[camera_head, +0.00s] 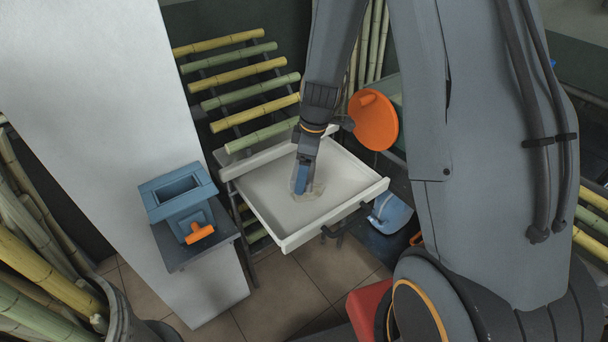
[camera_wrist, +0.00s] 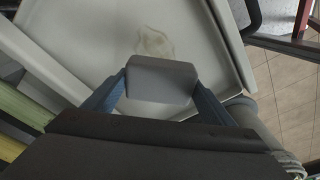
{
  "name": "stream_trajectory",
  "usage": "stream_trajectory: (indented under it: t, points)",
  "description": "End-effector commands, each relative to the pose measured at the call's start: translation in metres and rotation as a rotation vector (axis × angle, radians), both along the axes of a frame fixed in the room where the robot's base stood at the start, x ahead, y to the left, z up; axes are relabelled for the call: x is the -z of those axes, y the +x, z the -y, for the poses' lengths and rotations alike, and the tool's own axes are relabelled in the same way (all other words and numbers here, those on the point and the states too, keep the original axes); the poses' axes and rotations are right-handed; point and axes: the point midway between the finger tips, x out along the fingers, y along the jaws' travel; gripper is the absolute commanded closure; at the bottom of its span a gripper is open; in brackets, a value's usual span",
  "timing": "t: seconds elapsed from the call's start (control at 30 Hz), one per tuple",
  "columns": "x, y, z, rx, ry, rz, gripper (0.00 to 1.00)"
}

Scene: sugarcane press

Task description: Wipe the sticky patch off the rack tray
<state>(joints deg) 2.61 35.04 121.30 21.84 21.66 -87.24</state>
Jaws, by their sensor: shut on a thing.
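The rack tray (camera_head: 353,168) is a shallow white tray with raised rims, pulled out in front of the cane rack. My gripper (camera_head: 302,181) points down over the tray. Its blue fingers are shut on a grey, block-like pad (camera_wrist: 160,82). The pad is at or close above the tray floor beside the patch; I cannot tell whether it touches. In the head view my fingers partly hide the pad and patch.
A rack of bamboo-like canes (camera_head: 236,75) stands behind the tray. A blue box-like device with an orange handle (camera_head: 199,234) stands on a small stand (camera_head: 170,251) at left, by a white pillar (camera_head: 120,110). An orange disc (camera_head: 374,122) is close right of my wrist.

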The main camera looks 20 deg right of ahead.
Motion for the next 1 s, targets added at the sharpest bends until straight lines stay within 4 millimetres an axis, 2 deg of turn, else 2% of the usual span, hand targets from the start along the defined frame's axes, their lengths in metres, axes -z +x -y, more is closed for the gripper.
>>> stream_trajectory:
  t: [0.1,0.27,1.0]
  points:
    - [-0.014,0.0,-0.001,-0.003,0.0,0.0,0.44]
    - [-0.022,0.0,-0.001,-0.001,0.0,0.0,0.44]
    - [-0.023,0.0,-0.003,-0.005,0.001,-0.001,0.44]
